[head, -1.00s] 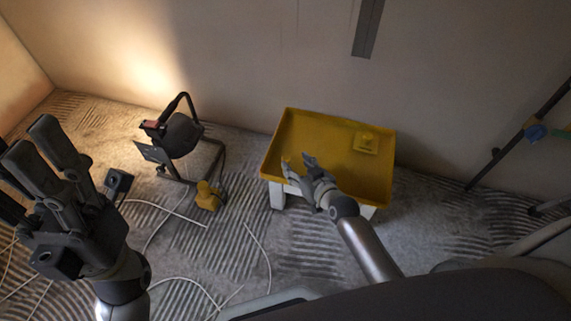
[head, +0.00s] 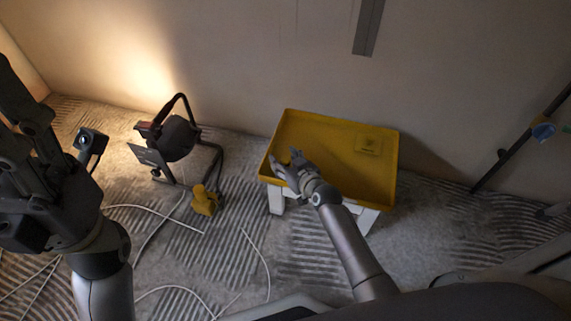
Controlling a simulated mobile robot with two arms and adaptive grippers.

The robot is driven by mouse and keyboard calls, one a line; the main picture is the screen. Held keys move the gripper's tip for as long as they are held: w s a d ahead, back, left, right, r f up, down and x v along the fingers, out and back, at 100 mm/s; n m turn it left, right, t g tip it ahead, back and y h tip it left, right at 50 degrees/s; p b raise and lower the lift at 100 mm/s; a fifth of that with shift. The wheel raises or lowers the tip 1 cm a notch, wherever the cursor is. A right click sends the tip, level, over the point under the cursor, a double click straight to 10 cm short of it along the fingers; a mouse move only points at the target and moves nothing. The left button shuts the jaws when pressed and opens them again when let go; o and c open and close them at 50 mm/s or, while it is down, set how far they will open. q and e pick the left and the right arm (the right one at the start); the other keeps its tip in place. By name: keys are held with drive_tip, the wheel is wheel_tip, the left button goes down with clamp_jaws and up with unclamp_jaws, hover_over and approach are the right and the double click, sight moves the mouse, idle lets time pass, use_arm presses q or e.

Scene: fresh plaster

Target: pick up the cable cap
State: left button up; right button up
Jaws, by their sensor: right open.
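My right gripper (head: 286,160) is open over the left part of a yellow tray (head: 330,125). Its fingers point up and left, and nothing shows between them. A flat yellow square piece (head: 369,145) lies in the tray, right of my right gripper and apart from it. A yellow knobbed piece (head: 205,201) stands on the floor left of the tray. I cannot tell for sure which piece is the cable cap. My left gripper (head: 22,112) is large at the left edge, away from both pieces; its fingers overlap and are partly cut off.
A black work lamp (head: 178,138) stands on the floor by the wall and lights it. White cables (head: 160,213) lie loose on the ridged floor. White legs (head: 276,200) hold up the tray. A dark pole with a blue clamp (head: 543,131) leans at the right.

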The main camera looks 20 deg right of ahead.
drive_tip(key=c, duration=0.8)
drive_tip(key=shift+r, duration=0.15)
